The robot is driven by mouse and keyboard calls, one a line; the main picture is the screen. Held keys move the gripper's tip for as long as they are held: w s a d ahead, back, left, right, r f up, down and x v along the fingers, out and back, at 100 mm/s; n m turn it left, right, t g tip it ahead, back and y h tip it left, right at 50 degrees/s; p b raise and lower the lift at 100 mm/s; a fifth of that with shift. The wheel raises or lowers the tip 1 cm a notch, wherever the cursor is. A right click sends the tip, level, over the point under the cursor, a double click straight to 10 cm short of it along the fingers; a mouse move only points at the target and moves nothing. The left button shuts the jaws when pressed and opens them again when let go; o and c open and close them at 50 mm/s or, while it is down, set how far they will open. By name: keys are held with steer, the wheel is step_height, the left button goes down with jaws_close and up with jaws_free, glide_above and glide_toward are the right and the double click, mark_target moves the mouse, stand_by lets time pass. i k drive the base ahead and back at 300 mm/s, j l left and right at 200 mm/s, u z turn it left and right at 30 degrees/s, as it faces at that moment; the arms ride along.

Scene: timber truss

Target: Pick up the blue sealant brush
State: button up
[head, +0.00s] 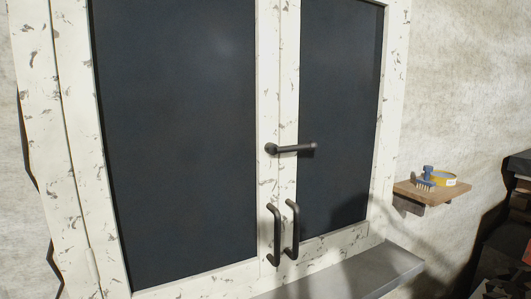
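The blue sealant brush (427,178) is on a small wooden wall shelf (436,192) at the right of the head view. Its blue handle points up and its pale bristles face down at the shelf's left front part. It is beside a yellow round tin (442,179), partly in front of it; I cannot tell whether they touch. My gripper is not in view.
A white, chipped double door or window with dark panes (180,140) fills the left and middle. Its dark lever handle (290,149) and two pull handles (284,232) stick out. A grey ledge (365,272) juts out below. Dark clutter (505,260) stands at the lower right.

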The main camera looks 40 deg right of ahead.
mark_target(424, 184)
steer(key=z, duration=1.65)
